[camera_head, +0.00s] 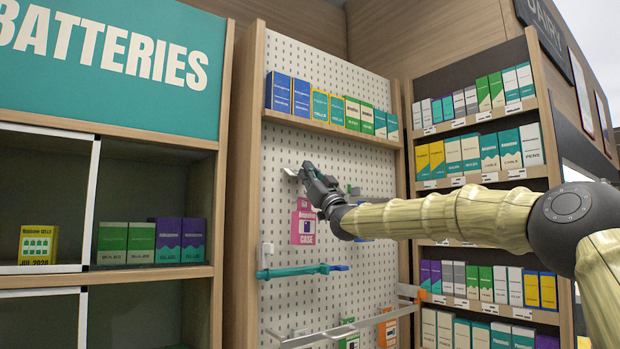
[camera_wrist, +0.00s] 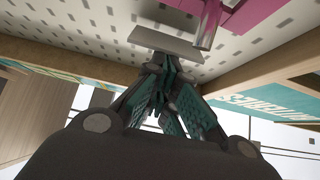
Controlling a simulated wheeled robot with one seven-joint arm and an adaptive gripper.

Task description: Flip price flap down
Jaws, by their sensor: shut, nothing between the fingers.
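A small pale price flap (camera_head: 290,173) shows at the pegboard just left of my fingertips, above a pink hanging card marked CASE (camera_head: 303,228). It looks tilted outward rather than hanging straight down. In the wrist view a plain grey plate (camera_wrist: 168,44), apparently this flap, lies just beyond my fingertips. My gripper (camera_head: 309,172) is shut and empty, with its tips right beside the flap. In the wrist view the closed fingers (camera_wrist: 158,65) overlap the plate's lower edge; I cannot tell whether they touch it. A metal hook rod (camera_wrist: 207,26) stands beside the plate.
A shelf of boxes (camera_head: 330,127) runs above my gripper. A teal bar (camera_head: 292,271) and a wire rail (camera_head: 345,328) stick out below. Left is a wooden upright (camera_head: 243,200) with cubbies beyond; right are stocked shelves (camera_head: 480,120).

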